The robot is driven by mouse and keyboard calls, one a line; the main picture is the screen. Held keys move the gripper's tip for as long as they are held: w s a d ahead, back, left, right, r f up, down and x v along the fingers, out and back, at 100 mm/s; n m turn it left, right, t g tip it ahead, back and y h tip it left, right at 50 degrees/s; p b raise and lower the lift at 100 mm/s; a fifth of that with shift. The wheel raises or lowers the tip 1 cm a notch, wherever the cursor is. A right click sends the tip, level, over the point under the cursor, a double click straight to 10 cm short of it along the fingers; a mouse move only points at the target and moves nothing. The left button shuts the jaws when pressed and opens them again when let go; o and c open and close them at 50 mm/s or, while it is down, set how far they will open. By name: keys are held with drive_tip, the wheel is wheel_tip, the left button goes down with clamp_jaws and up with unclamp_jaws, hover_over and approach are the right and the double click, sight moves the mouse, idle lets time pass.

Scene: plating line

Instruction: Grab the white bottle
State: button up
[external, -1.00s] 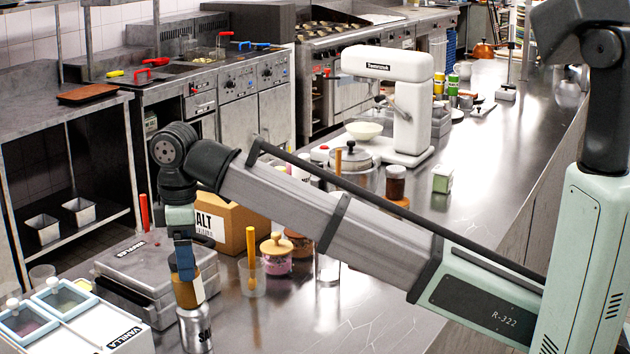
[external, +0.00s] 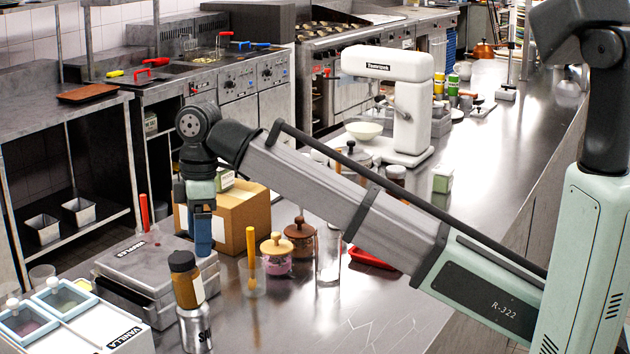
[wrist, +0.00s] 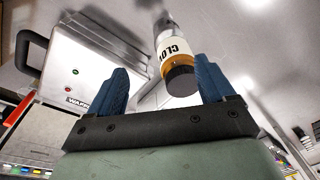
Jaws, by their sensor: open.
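In the wrist view the bottle (wrist: 172,45) has a white label reading "CLO" and an amber, dark-ended cap pointing at me. It is the nearest match to a white bottle. My gripper (external: 203,248) is open and empty, above and slightly right of the cap. Its blue fingers (wrist: 160,90) lie either side of the cap in the wrist picture, apart from it.
A waffle maker (external: 150,262) sits just left and behind. A cardboard box (external: 240,212) stands behind my gripper. A cup with an orange-handled tool (external: 252,275), lidded jars (external: 277,252) and a clear glass (external: 328,262) stand to the right. The front middle counter is clear.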

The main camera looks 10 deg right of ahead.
drive_tip(key=w+d, duration=0.3)
drive_tip(key=w, duration=0.7)
drive_tip(key=w+d, duration=0.4)
drive_tip(key=w, duration=0.6)
drive_tip(key=w+d, duration=0.3)
drive_tip(key=w, duration=0.7)
drive_tip(key=shift+m+t+h, duration=0.4)
drive_tip(key=shift+m+t, duration=0.1)
drive_tip(key=w+d, duration=0.6)
drive_tip(key=w, duration=0.1)
drive_tip(key=w+d, duration=0.6)
drive_tip(key=w, duration=0.1)
drive_tip(key=w+d, duration=0.7)
drive_tip(key=shift+w+d+f, duration=0.15)
drive_tip(key=shift+d, duration=0.1)
drive_tip(key=shift+f, duration=0.25)
wheel_tip(320, 180, down, 7)
drive_tip(key=shift+f, duration=0.15)
drive_tip(key=shift+w+f, duration=0.15)
drive_tip(key=shift+f, duration=1.3)
drive_tip(key=shift+w+f, duration=0.15)
drive_tip(key=shift+f, duration=1.3)
